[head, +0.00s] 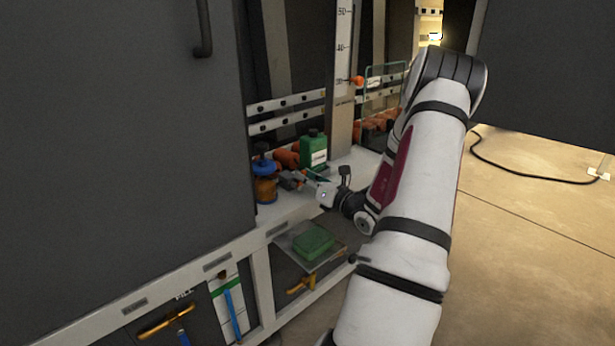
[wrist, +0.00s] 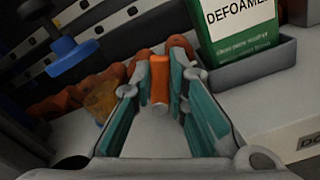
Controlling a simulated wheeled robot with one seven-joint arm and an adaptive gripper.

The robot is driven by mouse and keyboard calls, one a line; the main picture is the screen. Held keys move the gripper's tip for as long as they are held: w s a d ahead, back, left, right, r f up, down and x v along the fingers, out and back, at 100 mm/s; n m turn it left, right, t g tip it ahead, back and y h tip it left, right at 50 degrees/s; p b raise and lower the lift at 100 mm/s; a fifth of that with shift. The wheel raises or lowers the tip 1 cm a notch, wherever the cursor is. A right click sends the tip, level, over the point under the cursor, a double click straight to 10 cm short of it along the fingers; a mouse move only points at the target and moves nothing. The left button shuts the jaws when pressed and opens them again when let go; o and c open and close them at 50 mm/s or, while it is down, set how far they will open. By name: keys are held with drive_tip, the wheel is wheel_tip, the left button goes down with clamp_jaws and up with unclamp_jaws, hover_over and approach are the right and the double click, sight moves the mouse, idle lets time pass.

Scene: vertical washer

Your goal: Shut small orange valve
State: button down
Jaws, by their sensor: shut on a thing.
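The small orange valve (wrist: 159,80) shows in the wrist view as an upright orange handle between my fingertips. My gripper (wrist: 160,75) has its two teal-padded fingers closed in on the handle from both sides. In the head view my gripper (head: 290,180) reaches left over the white ledge, at the front of a cluster of orange fittings (head: 286,158). The gripped handle cannot be made out clearly there, being small and partly behind the fingers. Its exact turn angle cannot be told.
A green defoamer bottle (head: 313,150) stands close behind my gripper, in a grey holder (wrist: 255,72). An amber part with a blue knob (head: 264,168) stands just left of the gripper. A dark panel (head: 120,150) closes off the left side.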

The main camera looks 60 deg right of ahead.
drive_tip(key=n, duration=0.1)
drive_tip(key=a+n, duration=0.1)
drive_tip(key=n, duration=0.2)
drive_tip(key=shift+w+a+r+n+b, duration=0.1)
drive_tip(key=shift+w+a+n+b, duration=0.05)
drive_tip(key=shift+a+n+b, duration=0.2)
drive_tip(key=shift+n, duration=0.25)
drive_tip(key=c, duration=1.8)
unclamp_jaws()
drive_tip(key=shift+c, duration=0.2)
drive_tip(key=v, duration=1.2)
drive_tip(key=shift+d, duration=0.1)
